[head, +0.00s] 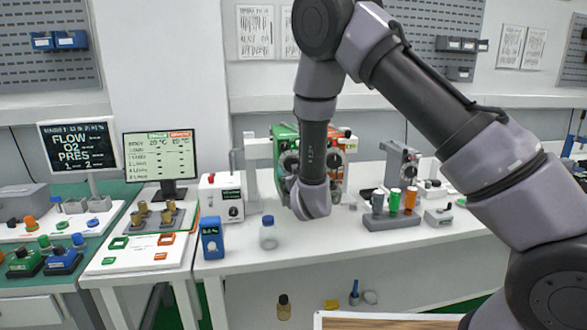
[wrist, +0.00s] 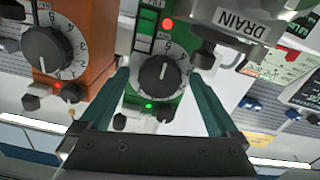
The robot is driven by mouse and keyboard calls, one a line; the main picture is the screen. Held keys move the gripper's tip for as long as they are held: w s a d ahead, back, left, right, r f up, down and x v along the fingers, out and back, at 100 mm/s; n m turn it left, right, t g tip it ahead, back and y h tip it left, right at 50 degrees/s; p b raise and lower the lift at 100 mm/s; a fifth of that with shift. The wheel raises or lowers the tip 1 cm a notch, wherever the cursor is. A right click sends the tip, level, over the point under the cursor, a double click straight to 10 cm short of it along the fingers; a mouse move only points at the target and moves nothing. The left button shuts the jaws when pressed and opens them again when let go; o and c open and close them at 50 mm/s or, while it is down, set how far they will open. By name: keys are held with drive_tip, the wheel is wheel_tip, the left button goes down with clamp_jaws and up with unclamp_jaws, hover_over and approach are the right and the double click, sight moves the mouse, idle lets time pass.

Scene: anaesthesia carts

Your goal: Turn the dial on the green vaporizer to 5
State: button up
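The green vaporizer (wrist: 139,88) fills the middle of the wrist view. Its round black dial (wrist: 160,78) has a white pointer mark toward the top of that picture; the number it points at is too small to read surely. My gripper (wrist: 158,76) is open, with one teal finger on each side of the dial. I cannot tell whether the fingers touch it; nothing is clearly gripped. In the head view the green vaporizer (head: 282,134) stands on the bench, partly hidden by my arm, which also hides the fingers.
An orange vaporizer (wrist: 84,20) with its own black dial (wrist: 47,50) is close beside the green one. A grey part marked DRAIN (wrist: 243,24) sits near the other side. A small bottle (head: 268,234) and a blue box (head: 211,240) stand on the bench to the left.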

drive_tip(key=v, duration=1)
drive_tip(key=shift+s+d, duration=0.15)
drive_tip(key=shift+s, duration=0.2)
drive_tip(key=w+d+r+m+g+h, duration=0.1)
drive_tip(key=w+d+r+m+g, duration=0.2)
drive_tip(key=d+r, duration=0.45)
drive_tip(key=w+d+r+m+g+h, duration=0.1)
drive_tip(key=d+r+m+g, duration=0.1)
drive_tip(key=d+r+m, duration=0.45)
drive_tip(key=s+d+r+g, duration=0.1)
drive_tip(key=s+d+r, duration=0.2)
drive_tip(key=s+d, duration=0.2)
drive_tip(key=s+d+r+g, duration=0.2)
drive_tip(key=s+d, duration=0.3)
drive_tip(key=s, duration=0.6)
drive_tip(key=s+d+r+g, duration=0.2)
drive_tip(key=s+d+r, duration=0.2)
drive_tip(key=s, duration=0.4)
drive_tip(key=shift+s+d+r+h, duration=0.2)
drive_tip(key=shift+d+r+h, duration=0.1)
drive_tip(key=shift+d, duration=0.25)
